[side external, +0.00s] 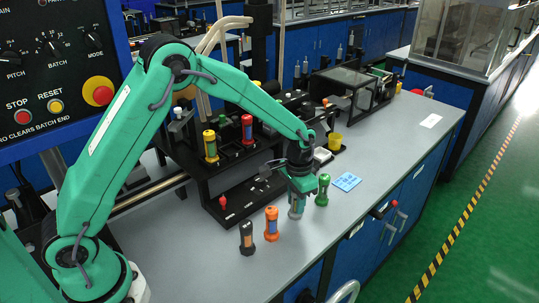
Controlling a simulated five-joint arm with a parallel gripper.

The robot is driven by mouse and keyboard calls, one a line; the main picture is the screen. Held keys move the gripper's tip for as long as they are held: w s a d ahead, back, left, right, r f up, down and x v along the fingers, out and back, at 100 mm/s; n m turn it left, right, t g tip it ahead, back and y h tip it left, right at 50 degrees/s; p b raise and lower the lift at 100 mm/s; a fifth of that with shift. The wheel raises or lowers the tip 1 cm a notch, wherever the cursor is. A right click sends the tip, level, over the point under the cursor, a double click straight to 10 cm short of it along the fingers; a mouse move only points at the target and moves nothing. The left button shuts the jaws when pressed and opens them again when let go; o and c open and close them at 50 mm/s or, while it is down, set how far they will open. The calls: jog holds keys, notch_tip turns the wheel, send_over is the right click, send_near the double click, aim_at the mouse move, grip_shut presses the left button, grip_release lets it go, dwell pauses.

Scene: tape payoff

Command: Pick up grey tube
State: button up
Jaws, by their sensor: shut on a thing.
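The grey tube (296,208) stands upright on the grey bench top, at the near right of the black rack. My gripper (297,196) comes down from above and is shut on the grey tube. Its upper part is hidden by my gripper. The lower end of the tube is at or very close to the bench; I cannot tell whether it touches.
A green tube (322,190) stands close to the right of my gripper. An orange tube (271,223) and a black tube (247,238) stand to the left. Yellow (210,145) and red (247,129) tubes are in the black rack (237,181). A blue note (347,181) lies right.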

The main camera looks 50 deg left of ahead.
jog(key=shift+r, duration=0.5)
notch_tip(320, 180, up, 3)
jog(key=shift+r, duration=0.2)
jog(key=s+d+r, duration=0.6)
jog(key=s+d, duration=0.1)
jog(key=d, duration=0.1)
jog(key=shift+s+d+r, duration=0.3)
jog(key=shift+d, duration=0.1)
jog(key=w+a+r+n, duration=0.1)
jog(key=a+r, duration=0.1)
jog(key=a, duration=0.8)
jog(key=w+a+r+n, duration=0.1)
jog(key=a+r+n, duration=0.1)
jog(key=a, duration=0.9)
jog(key=w+a+r+n, duration=0.1)
jog(key=w+a+r, duration=0.1)
jog(key=a, duration=0.8)
jog(key=shift+a+r+n, duration=0.3)
jog(key=shift+r, duration=0.3)
jog(key=shift+f, duration=0.15)
